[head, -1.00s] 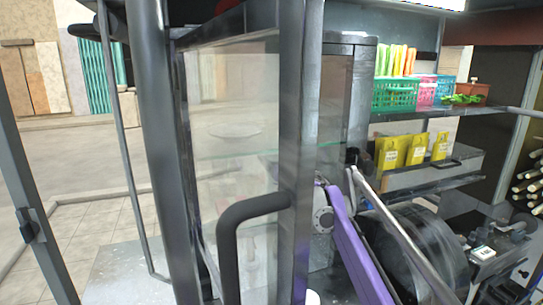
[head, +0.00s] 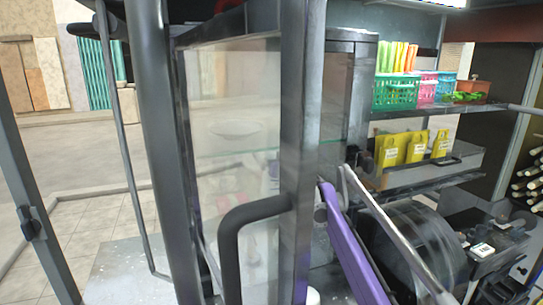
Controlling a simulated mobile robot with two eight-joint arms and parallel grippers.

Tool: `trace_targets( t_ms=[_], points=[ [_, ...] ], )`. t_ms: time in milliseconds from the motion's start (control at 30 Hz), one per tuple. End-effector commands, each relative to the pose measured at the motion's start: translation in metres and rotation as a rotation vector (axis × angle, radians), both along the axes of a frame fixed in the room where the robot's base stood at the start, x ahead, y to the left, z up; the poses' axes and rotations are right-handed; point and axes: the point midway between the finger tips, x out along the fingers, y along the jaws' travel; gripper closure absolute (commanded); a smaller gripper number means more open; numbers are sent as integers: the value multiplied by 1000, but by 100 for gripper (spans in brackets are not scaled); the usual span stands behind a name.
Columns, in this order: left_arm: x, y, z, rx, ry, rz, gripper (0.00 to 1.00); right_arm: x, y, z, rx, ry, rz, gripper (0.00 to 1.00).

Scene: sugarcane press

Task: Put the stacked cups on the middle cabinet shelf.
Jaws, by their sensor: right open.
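A glass-fronted cabinet with a dark metal frame (head: 303,110) and a black curved handle (head: 228,255) fills the middle of the head view. Behind its hazy pane, a greenish glass shelf edge (head: 215,153) shows, with a pale round dish-like shape (head: 235,130) above it. My right arm's purple link rises at the lower right and passes behind the door frame. My right gripper (head: 262,180) shows only faintly through the glass, open, below the shelf edge. I cannot make out stacked cups. My left gripper is out of view.
To the right, an upper shelf holds a green basket (head: 394,92) and a pink basket (head: 427,92). Yellow packets (head: 415,147) stand in a metal tray (head: 460,165) below. A dark drum-shaped machine (head: 425,240) stands lower right. Open pavement lies left.

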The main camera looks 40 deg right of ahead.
Motion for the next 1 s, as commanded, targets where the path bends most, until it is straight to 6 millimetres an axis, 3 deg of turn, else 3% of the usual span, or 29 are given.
trace_targets(
  t_ms=[167,633,800,1000],
  points=[
    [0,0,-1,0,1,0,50,-11,3,3,0,0,-1,0],
    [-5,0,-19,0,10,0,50,-97,30,2,-1,0,-2,0],
    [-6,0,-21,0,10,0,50,-112,35,3,0,0,0,0],
    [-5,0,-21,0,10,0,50,-115,36,3,0,0,0,0]
  ],
)
